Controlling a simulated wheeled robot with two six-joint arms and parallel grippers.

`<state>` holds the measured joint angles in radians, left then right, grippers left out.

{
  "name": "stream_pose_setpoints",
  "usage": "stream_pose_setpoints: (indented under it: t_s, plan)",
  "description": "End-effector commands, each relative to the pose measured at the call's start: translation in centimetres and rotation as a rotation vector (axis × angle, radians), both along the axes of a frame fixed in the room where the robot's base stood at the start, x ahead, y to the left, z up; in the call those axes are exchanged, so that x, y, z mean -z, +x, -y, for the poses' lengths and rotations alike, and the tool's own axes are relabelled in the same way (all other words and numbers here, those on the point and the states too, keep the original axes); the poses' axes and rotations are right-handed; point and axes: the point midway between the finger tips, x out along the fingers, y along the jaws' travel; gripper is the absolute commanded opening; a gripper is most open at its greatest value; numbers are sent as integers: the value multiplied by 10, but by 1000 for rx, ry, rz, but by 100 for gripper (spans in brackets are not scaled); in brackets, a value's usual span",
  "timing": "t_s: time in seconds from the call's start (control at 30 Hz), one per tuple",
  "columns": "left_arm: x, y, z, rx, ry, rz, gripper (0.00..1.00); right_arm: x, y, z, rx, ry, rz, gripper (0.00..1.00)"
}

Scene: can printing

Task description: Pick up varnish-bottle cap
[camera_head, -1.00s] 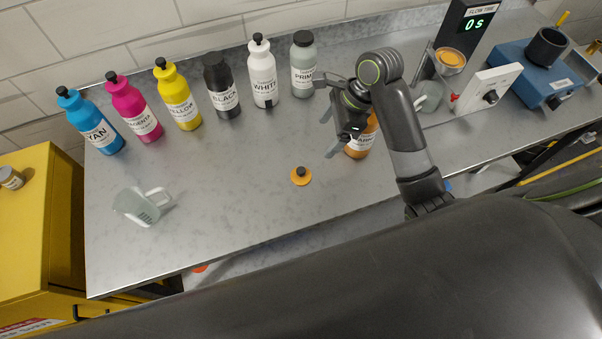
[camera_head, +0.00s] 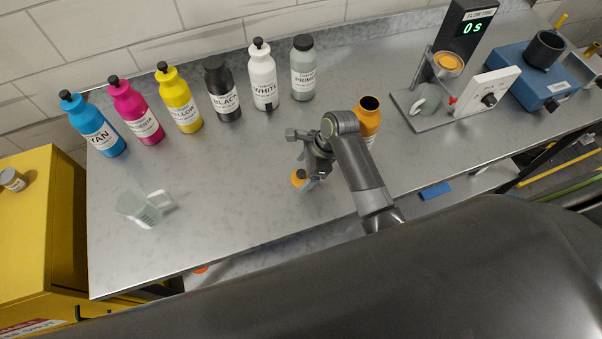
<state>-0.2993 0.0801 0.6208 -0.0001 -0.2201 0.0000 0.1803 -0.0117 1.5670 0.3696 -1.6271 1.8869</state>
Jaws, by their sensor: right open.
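The orange varnish-bottle cap (camera_head: 298,179) lies on the metal bench, partly hidden by my right gripper. My right gripper (camera_head: 306,182) is open and sits right over the cap, with its fingers pointing down at it. I cannot tell whether the fingers touch the cap. The orange varnish bottle (camera_head: 369,113) stands upright without its cap, its dark mouth showing, behind my right arm. My arm hides the lower part of the bottle. My left gripper is not in view.
Cyan (camera_head: 92,126), magenta, yellow, black, white (camera_head: 263,76) and primer bottles stand along the back. A clear measuring jug (camera_head: 138,208) is at the left. A flow-time stand (camera_head: 441,103) and blue device (camera_head: 532,80) are at the right. The bench's left middle is clear.

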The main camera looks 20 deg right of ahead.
Motion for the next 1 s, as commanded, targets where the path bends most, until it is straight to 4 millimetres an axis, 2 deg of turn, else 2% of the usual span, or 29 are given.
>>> stream_pose_setpoints:
  t_s: [0.2, 0.47, 0.57, 0.83, 1.0]
  plan:
    - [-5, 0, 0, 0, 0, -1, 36, 17, 2, -7, 0, 1, 0, 77]
    - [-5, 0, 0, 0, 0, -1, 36, 19, 2, -8, -1, 0, 1, 77]
    - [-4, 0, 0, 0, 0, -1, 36, 19, 2, -8, -1, 1, 1, 67]
    - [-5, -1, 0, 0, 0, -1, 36, 19, 2, -8, 0, 1, 1, 31]
    - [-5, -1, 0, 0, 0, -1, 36, 19, 2, -8, 0, 1, 1, 29]
